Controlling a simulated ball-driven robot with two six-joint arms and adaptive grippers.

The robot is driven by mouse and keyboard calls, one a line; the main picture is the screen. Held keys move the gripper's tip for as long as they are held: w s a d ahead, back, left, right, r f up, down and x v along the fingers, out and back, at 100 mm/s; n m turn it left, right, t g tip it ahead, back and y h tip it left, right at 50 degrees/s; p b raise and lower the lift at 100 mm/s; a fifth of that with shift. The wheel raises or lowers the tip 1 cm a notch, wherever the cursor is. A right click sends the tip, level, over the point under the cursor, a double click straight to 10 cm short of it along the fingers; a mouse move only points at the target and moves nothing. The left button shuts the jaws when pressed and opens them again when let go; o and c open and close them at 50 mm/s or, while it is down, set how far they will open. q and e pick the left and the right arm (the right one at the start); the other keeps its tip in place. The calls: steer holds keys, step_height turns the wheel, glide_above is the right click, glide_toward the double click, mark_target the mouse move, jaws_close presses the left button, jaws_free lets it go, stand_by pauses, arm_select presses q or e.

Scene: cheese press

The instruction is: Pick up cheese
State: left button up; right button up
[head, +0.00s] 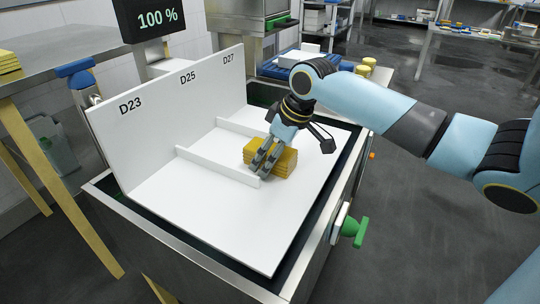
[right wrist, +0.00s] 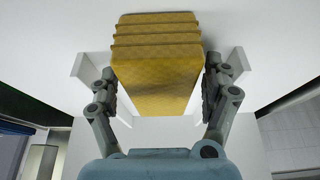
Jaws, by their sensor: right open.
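The cheese (head: 284,161) is a yellow stack of thin blocks with a textured surface. It sits on the white board (head: 240,225) beneath the D25 and D27 labels, to the right of a low white divider. My right gripper (head: 262,168) is down at the cheese and covers part of it. In the right wrist view the cheese (right wrist: 157,65) stands between the two open fingers of the gripper (right wrist: 160,92), one on each side. Whether the fingers touch it is hard to tell. My left gripper is not in view.
Low white dividers (head: 215,165) cross the board, and a tall white back wall (head: 170,115) labelled D23, D25 and D27 stands behind. A metal-rimmed basin (head: 190,262) surrounds the board. A green handle (head: 354,231) sticks out on the right. The board's front part is clear.

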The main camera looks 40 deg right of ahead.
steer(key=shift+r, duration=0.1)
steer(key=c, duration=1.7)
